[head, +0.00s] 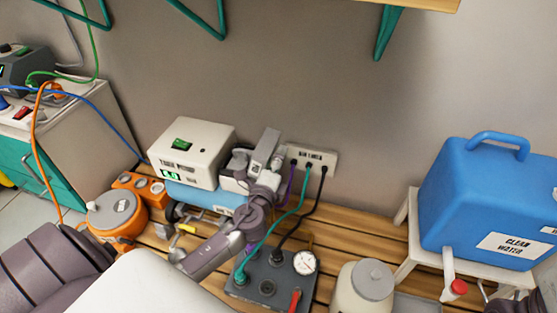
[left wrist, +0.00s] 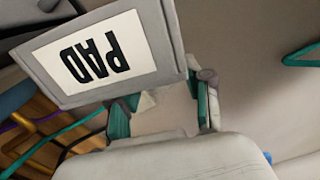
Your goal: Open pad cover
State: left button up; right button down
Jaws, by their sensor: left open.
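The pad cover is a grey panel with a white label reading "PAD" (left wrist: 97,58), upside down in the left wrist view. It fills the upper left there and looks shut, though its hinge side is cut off. My left gripper (left wrist: 162,98) is open, its teal-padded fingers spread at the cover's lower right edge. One finger is close under that edge; I cannot tell whether it touches. Nothing is clearly held. In the head view my left gripper (head: 241,163) is beside the white box, mostly hidden by my wrist. My right gripper is not in view.
A white unit with a green switch (head: 190,150) stands left of the gripper. A wall socket (head: 318,157) with cables is behind it. A grey gauge box (head: 268,287), a cream canister (head: 362,290) and a blue water tank (head: 480,195) stand right. An orange pot (head: 115,212) is left.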

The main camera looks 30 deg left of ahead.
pick_arm(q)
grip_shut()
dwell(0.3)
jog(key=n, duration=0.1)
jog(key=a+r+n, duration=0.1)
jog(key=shift+s+a+r+n, duration=0.1)
jog(key=shift+s+r+n, duration=0.1)
jog(key=shift+r+n, duration=0.1)
grip_release()
jog(key=v, duration=1.2)
